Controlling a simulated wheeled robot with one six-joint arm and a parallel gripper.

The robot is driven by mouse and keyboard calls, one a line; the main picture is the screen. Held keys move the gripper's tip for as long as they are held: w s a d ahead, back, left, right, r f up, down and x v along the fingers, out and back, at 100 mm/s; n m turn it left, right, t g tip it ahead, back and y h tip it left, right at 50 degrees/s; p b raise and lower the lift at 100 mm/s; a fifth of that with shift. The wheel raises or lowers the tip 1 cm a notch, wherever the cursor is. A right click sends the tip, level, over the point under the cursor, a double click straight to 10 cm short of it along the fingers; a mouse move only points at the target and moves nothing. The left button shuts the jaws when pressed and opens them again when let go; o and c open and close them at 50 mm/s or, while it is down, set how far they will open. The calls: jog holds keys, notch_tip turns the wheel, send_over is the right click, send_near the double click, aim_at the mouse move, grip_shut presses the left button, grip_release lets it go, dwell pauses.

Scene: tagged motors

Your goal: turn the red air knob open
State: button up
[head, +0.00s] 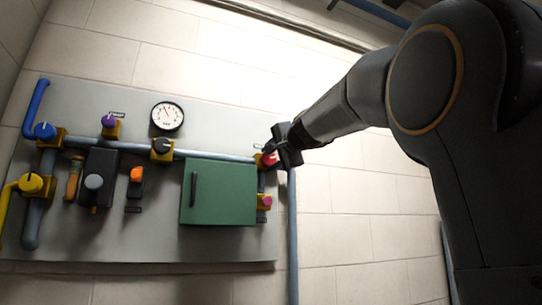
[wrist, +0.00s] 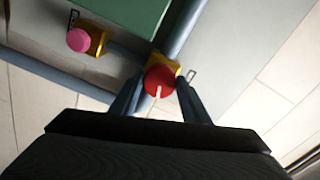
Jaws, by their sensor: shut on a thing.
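The red air knob (wrist: 158,80) sits on a yellow valve body (wrist: 177,66) on the blue-grey pipe. A pale pointer line on the knob runs toward my gripper in the wrist view. My gripper (wrist: 158,97) has one finger on each side of the knob and is shut on it. In the head view the red knob (head: 270,159) shows only in part at the panel's right side, with my gripper (head: 279,156) over its right part. The inner faces of the fingertips are hard to make out.
A green cabinet door (head: 225,193) lies just left of the red knob. A pink knob (head: 266,201) is below it. Blue, yellow, purple, black and orange controls and a round gauge (head: 167,116) fill the panel's left. Bare wall (head: 340,210) lies to the right.

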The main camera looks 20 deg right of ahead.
jog(key=shift+m+p, duration=0.6)
jog(key=shift+m, duration=1.4)
jog(key=o, duration=1)
jog(key=shift+o, duration=0.2)
jog(key=shift+s, duration=0.1)
jog(key=s+b, duration=0.2)
jog(key=s, duration=0.5)
jog(key=shift+s+d+b, duration=0.25)
jog(key=shift+s+b, duration=0.05)
jog(key=shift+b, duration=0.1)
